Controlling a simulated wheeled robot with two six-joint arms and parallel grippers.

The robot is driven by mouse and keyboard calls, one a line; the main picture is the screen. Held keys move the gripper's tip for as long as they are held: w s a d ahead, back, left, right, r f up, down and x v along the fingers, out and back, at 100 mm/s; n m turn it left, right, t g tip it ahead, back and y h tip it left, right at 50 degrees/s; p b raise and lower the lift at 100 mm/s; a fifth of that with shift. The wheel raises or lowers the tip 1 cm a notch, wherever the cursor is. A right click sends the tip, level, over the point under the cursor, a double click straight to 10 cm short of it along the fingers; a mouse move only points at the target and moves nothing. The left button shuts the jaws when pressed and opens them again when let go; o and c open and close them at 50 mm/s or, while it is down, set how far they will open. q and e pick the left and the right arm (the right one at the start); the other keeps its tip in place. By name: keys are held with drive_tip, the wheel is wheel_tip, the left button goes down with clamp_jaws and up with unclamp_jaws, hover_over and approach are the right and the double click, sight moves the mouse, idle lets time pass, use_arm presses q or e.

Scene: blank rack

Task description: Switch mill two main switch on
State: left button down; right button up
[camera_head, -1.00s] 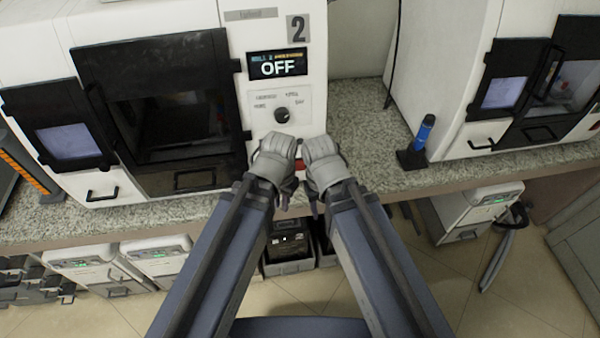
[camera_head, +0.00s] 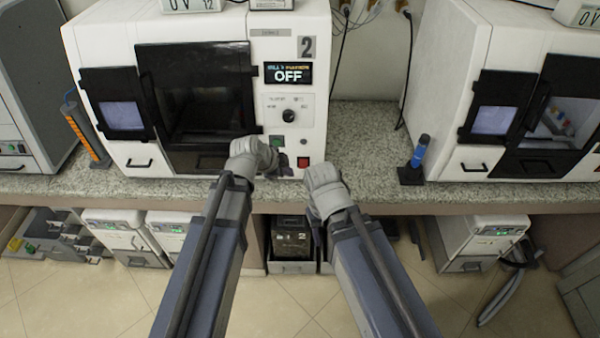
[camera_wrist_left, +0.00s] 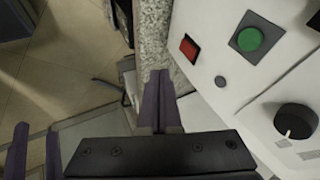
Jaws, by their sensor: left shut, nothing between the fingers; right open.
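Mill two (camera_head: 335,70) is the white machine marked 2, and its display (camera_head: 288,73) reads OFF. Its front panel carries a selector knob (camera_head: 288,116), a green button (camera_head: 276,141) and a red rocker-like switch (camera_head: 303,162) low down. In the left wrist view the red switch (camera_wrist_left: 189,48), green button (camera_wrist_left: 249,40) and knob (camera_wrist_left: 295,120) show unblocked. My left gripper (camera_head: 284,166) is shut and empty, just left of the red switch; its fingers (camera_wrist_left: 160,98) show beside the panel. My right gripper (camera_head: 317,232) is open, lower, in front of the counter edge.
The speckled counter (camera_head: 365,150) has clear room right of mill two. A blue bottle-like item in a black holder (camera_head: 411,174) stands there, before another white machine (camera_head: 440,75). An orange-striped stand (camera_head: 85,135) is at left. Bins (camera_head: 292,240) sit below the counter.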

sight(303, 164)
use_arm(q)
drive_tip(key=shift+f, duration=0.1)
drive_tip(key=w+d+f+b, duration=0.3)
drive_tip(key=w+f+b, duration=0.5)
drive_tip(key=shift+w+d, duration=0.35)
idle(0.3)
drive_tip(key=shift+f, duration=0.15)
drive_tip(key=shift+w+f+b, duration=0.1)
drive_tip(key=shift+w+b, duration=0.15)
drive_tip(key=shift+b, duration=0.1)
